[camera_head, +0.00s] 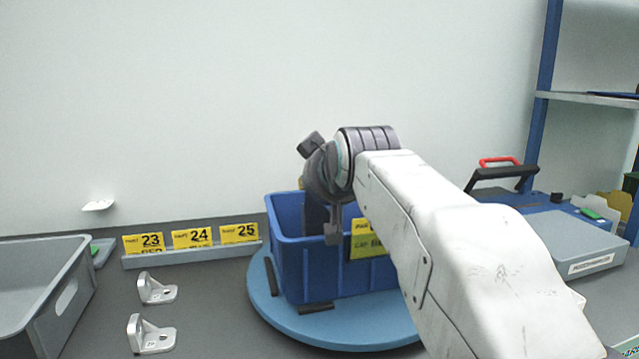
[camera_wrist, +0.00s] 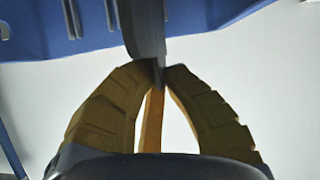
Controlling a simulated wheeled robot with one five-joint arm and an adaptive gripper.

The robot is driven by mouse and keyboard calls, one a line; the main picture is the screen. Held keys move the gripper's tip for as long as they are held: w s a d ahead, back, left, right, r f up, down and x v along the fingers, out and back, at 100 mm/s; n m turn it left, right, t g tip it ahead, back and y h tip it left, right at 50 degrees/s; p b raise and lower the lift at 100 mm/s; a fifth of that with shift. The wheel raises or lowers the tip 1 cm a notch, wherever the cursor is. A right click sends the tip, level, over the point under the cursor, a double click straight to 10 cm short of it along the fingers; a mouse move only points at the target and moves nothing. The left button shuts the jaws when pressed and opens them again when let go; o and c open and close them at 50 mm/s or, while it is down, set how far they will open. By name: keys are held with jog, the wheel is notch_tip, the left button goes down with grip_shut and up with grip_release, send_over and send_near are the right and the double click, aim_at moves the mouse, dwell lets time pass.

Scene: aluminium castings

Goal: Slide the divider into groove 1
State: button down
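The blue crate (camera_head: 294,262) stands on a round blue turntable (camera_head: 335,335), with a yellow-green label on its front. My gripper (camera_wrist: 160,74) is over the crate; in the head view its housing shows, but its fingertips cannot be made out. In the wrist view the two tan fingers close on the lower end of a thin dark grey plate (camera_wrist: 147,30), which looks like the divider seen edge-on. The plate reaches up across the crate's blue wall (camera_wrist: 40,35). Upright slots (camera_wrist: 74,18) show in that wall, left of the plate. Groove numbers and the plate's seating cannot be told.
A grey bin (camera_head: 65,305) stands at the left. Two metal brackets (camera_head: 152,335) lie beside it. A rail with yellow cards 23, 24 and 25 (camera_head: 193,238) runs along the back. A grey case (camera_head: 575,245) and a blue shelf post (camera_head: 545,90) are at the right.

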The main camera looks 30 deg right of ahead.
aim_at(319, 205)
jog(key=shift+f+b, duration=1.7)
jog(key=shift+f, duration=0.3)
jog(key=c, duration=1.3)
grip_release()
jog(key=shift+c, duration=0.2)
jog(key=v, duration=1.2)
